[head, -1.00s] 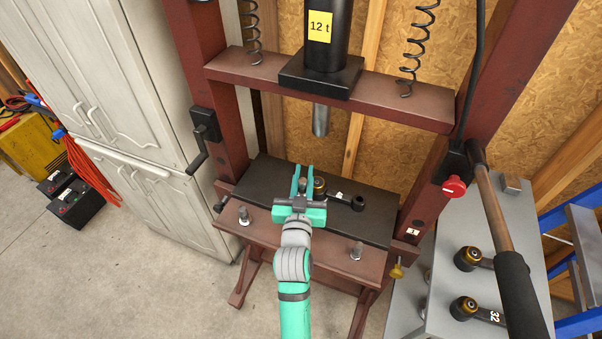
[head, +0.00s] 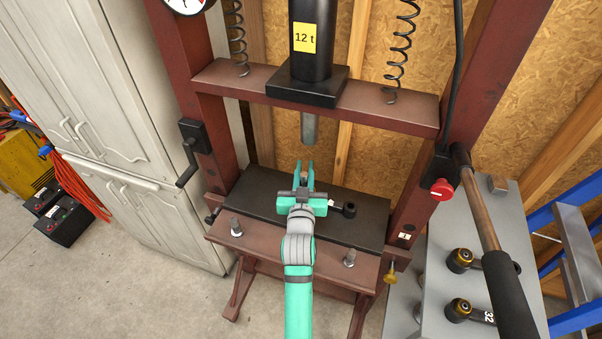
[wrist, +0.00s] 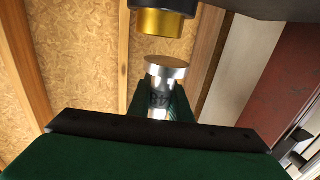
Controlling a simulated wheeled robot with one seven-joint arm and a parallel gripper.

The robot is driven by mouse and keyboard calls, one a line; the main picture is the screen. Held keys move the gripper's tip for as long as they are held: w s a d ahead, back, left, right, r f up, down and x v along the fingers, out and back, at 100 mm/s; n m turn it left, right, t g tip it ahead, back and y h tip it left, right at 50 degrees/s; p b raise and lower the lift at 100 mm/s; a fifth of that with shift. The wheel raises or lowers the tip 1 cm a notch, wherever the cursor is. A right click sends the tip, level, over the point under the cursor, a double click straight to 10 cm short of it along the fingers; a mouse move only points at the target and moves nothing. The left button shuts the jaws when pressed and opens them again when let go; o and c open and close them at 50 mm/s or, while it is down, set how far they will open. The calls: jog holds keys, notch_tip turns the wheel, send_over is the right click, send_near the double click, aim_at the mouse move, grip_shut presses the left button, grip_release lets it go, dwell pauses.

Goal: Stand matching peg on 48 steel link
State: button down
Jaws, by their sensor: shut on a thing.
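My gripper (head: 304,173) is above the black press bed (head: 260,205), shut on a steel peg (wrist: 160,88). The peg is a shiny cylinder with a wider disc at one end. Its marking is partly covered by the green fingers and I cannot read it. In the wrist view the disc faces the brass-coloured ring (wrist: 162,24) of a black link eye, with a small gap between them. In the head view the link's small black end (head: 349,210) shows on the bed to the right of my gripper. Its ringed end is hidden behind my gripper.
The press ram (head: 310,128) hangs above and behind my gripper, under the red crossbeam (head: 385,108). Red uprights stand on both sides. Two bolts (head: 236,227) rise from the front beam. More black links (head: 460,260) lie on the grey surface at right.

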jog(key=shift+w, duration=0.3)
jog(key=shift+w+d, duration=0.25)
jog(key=shift+w+d+f, duration=0.2)
jog(key=shift+w+f, duration=0.05)
jog(key=shift+f, duration=0.2)
jog(key=shift+w+d+f, duration=0.2)
jog(key=shift+f, duration=0.2)
jog(key=shift+w, duration=0.2)
